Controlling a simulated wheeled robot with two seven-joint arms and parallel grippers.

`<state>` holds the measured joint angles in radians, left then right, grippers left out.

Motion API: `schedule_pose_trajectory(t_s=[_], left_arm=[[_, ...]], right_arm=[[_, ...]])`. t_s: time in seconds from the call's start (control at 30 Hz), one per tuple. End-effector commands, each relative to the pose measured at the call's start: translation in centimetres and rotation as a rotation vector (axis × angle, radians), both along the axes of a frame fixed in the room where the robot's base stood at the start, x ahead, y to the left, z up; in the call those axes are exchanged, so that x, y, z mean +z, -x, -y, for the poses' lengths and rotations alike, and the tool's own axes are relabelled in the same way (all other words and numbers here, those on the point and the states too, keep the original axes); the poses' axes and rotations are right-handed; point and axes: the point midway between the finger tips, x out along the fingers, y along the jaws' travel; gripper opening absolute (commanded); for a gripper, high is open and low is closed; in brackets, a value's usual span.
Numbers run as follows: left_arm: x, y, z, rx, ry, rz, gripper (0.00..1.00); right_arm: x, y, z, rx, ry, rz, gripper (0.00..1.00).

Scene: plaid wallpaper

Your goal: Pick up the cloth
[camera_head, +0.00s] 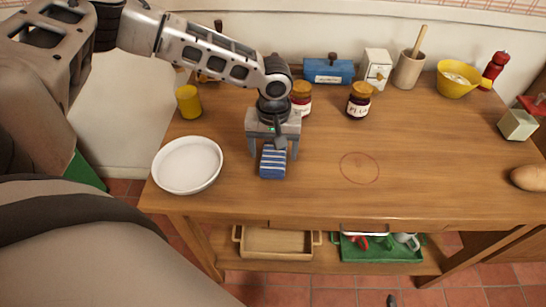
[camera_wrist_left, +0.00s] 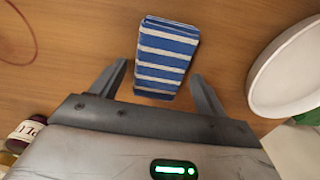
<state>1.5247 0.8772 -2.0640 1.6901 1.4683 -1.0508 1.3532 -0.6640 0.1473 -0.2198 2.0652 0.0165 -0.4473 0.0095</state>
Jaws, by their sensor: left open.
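The cloth (camera_head: 272,163) is a folded blue and white striped piece lying on the wooden table, right of the white plate. It also shows in the left wrist view (camera_wrist_left: 167,57), ahead of and partly between the fingers. My left gripper (camera_head: 273,156) is above the cloth, pointing down, with its fingers apart on either side of it. In the left wrist view the left gripper (camera_wrist_left: 160,85) is open, with visible gaps between each finger and the cloth. My right gripper is not in view.
A white plate (camera_head: 187,165) and yellow cup (camera_head: 189,101) stand left. Jars (camera_head: 360,100), a blue box (camera_head: 329,71), a utensil pot (camera_head: 409,69) and a yellow bowl (camera_head: 457,79) line the back. The middle right of the table (camera_head: 430,150) is clear.

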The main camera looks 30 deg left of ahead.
Motion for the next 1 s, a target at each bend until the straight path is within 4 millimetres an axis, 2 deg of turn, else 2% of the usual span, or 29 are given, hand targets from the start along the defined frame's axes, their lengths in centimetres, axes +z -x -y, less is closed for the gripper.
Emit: schedule_pose_trajectory(t_s=[0.23, 0.4, 0.77, 0.87, 1.0], left_arm=[[-0.2, 0.0, 0.0, 0.000, 0.000, 0.000, 0.75], [-0.2, 0.0, 0.0, 0.000, 0.000, 0.000, 0.27], [0.1, 0.0, 0.0, 0.000, 0.000, 0.001, 0.26], [0.7, -0.1, 0.0, 0.001, 0.000, 0.001, 0.26], [2.5, -0.1, 0.0, 0.000, 0.002, 0.003, 0.26]], right_arm=[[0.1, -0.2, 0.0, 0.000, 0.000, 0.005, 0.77], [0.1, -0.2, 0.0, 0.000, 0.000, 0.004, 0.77], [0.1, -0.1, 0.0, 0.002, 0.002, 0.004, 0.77], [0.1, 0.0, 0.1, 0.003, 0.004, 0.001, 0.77], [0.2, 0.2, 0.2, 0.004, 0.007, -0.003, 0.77]])
